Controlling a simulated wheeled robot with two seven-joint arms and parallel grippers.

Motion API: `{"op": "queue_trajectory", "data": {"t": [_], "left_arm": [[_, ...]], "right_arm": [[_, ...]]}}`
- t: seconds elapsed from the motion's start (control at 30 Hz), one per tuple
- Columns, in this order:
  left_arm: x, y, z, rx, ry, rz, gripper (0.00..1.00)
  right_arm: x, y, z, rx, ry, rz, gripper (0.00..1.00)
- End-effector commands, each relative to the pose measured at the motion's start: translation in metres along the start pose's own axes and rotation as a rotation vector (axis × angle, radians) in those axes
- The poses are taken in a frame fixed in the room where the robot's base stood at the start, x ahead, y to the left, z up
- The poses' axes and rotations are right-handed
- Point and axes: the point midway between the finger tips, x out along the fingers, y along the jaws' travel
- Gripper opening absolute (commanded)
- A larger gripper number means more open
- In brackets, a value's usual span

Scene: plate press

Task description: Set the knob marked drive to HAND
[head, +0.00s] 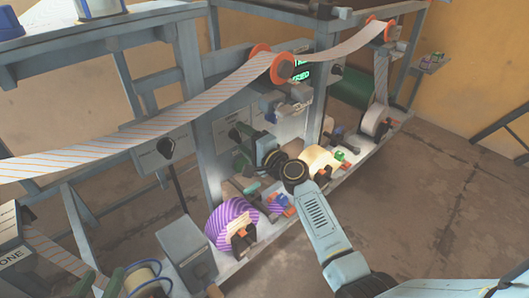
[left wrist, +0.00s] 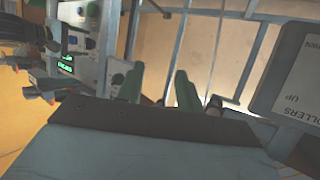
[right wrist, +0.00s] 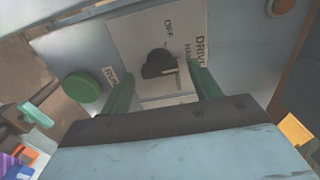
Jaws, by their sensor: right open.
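The drive knob (right wrist: 157,64) is black and sits on a pale plate lettered DRIVE, OFF and HAND in the right wrist view. I cannot tell which mark it points to. My right gripper (right wrist: 163,88) is open, with one green finger on each side of the knob. I cannot tell whether the fingers touch it. In the head view my right gripper (head: 243,147) is at the machine's front panel, its fingers partly hidden by the wrist. My left gripper (head: 98,284) is open and empty at the lower left; its spread fingers also show in the left wrist view (left wrist: 158,88).
A green RUN button (right wrist: 82,92) is close to the right gripper's left finger. A lit green display (head: 300,71) is above the panel. A striped web (head: 150,127) crosses the head view. A purple striped roll (head: 230,222) stands on the lower shelf. A ROLLERS plate (left wrist: 292,90) is beside the left gripper.

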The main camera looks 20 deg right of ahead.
Motion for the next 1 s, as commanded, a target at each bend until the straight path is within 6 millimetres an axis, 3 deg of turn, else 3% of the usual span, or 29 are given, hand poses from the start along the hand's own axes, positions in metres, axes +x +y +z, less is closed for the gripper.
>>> {"op": "queue_trajectory", "data": {"t": [0.5,0.7,1.0], "left_arm": [[-0.035,-0.016,0.079,-0.007,-0.497,-0.042,0.36],[-0.041,-0.017,0.088,-0.009,-0.554,-0.046,0.36],[-0.043,-0.018,0.09,-0.009,-0.567,-0.047,0.36]], "right_arm": [[-0.093,0.0,0.0,-0.001,-0.001,0.003,0.63],[-0.116,0.0,0.0,-0.001,-0.001,0.002,0.63],[-0.122,-0.001,0.0,0.0,-0.001,0.0,0.63]]}}
